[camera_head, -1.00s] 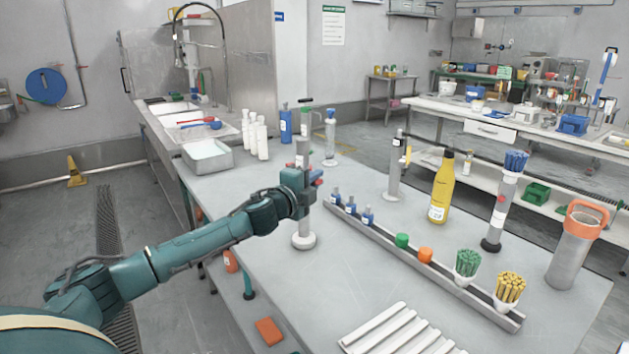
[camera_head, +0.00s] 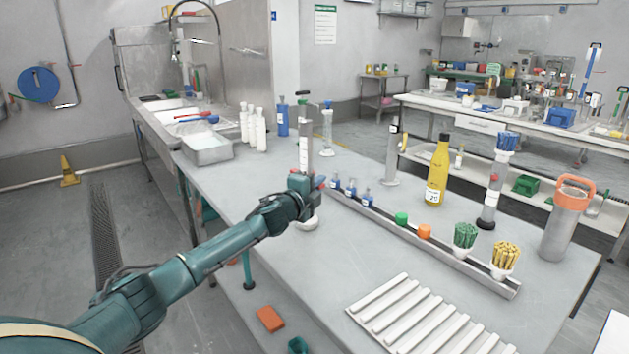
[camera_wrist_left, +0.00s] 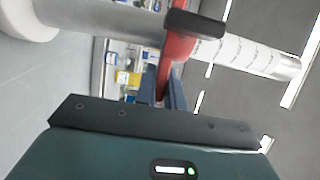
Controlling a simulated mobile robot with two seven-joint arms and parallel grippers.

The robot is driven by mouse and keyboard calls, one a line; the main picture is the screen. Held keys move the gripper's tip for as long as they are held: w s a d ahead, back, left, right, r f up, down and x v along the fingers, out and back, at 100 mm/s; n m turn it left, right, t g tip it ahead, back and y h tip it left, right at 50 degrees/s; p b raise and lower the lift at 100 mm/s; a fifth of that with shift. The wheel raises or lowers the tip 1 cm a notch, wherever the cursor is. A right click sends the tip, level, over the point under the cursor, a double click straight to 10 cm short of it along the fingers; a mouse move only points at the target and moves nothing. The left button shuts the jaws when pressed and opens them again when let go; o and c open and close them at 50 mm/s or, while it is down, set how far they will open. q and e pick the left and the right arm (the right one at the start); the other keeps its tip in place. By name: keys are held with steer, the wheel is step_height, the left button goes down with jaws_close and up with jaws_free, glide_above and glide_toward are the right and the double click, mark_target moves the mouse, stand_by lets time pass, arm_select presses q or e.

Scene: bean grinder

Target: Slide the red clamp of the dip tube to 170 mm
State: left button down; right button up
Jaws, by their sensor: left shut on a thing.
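The dip tube (camera_head: 304,156) stands upright on its round white base (camera_head: 308,222) near the left part of the table. It carries a pale scale strip with marks. My left gripper (camera_head: 309,185) is at the lower part of the tube, a little above the base, shut on the red clamp (camera_head: 320,182). In the left wrist view the red clamp (camera_wrist_left: 178,52), with a black piece, sits around the tube, and the marked scale (camera_wrist_left: 245,52) runs off to the right. The numbers are too blurred to read. My right gripper is not in view.
A steel rail (camera_head: 420,242) with small blue bottles, coloured caps and brush cups lies to the right. A yellow bottle (camera_head: 438,172) and a steel cylinder with an orange handle (camera_head: 566,218) stand behind it. A white ribbed rack (camera_head: 425,318) lies in front. The table left of it is clear.

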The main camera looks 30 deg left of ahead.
arm_select(q)
steer(key=shift+w+r, duration=0.1)
steer(key=shift+r, duration=0.2)
steer(key=c, duration=1.5)
jaws_free()
steer(key=shift+s, duration=0.2)
steer(key=shift+s+b, duration=0.4)
steer(key=shift+s, duration=6.05)
